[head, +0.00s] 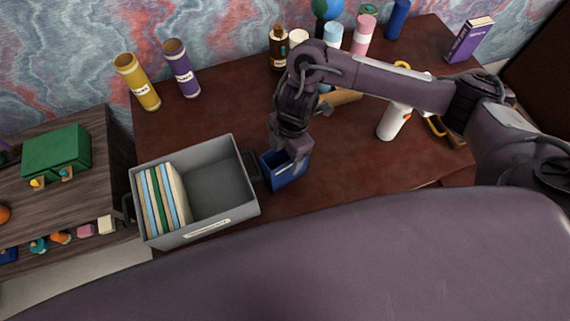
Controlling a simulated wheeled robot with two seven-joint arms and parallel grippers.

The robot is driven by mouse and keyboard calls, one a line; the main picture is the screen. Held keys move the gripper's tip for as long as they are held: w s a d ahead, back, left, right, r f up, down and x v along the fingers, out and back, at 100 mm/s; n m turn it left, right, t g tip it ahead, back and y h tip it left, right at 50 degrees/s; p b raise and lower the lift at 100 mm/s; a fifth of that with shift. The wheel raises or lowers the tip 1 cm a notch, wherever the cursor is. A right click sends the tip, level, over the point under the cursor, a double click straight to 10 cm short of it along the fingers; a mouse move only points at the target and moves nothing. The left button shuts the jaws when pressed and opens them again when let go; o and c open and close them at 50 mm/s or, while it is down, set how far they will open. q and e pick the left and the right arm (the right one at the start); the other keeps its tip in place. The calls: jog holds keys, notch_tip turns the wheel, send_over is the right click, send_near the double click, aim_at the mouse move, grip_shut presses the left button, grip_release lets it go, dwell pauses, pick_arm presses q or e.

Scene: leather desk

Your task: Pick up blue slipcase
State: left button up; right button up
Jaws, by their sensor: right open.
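The blue slipcase (288,175) stands on the brown leather desk, just right of a grey bin. My right gripper (290,150) is directly over it, pointing down, with its fingers at the slipcase's top. The gripper hides part of the slipcase's upper side. The jaws are open, and I cannot tell whether the fingers touch the slipcase. My left gripper is not in view.
The grey bin (247,205) holds several thin books (160,200) at its left side; its right part is empty. A yellow tube (137,82) and a purple tube (181,70) stand at the back left.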

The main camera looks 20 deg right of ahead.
jog(key=shift+a+f, duration=0.2)
jog(key=shift+f, duration=0.8)
jog(key=shift+f, duration=0.25)
jog(key=c, duration=1.4)
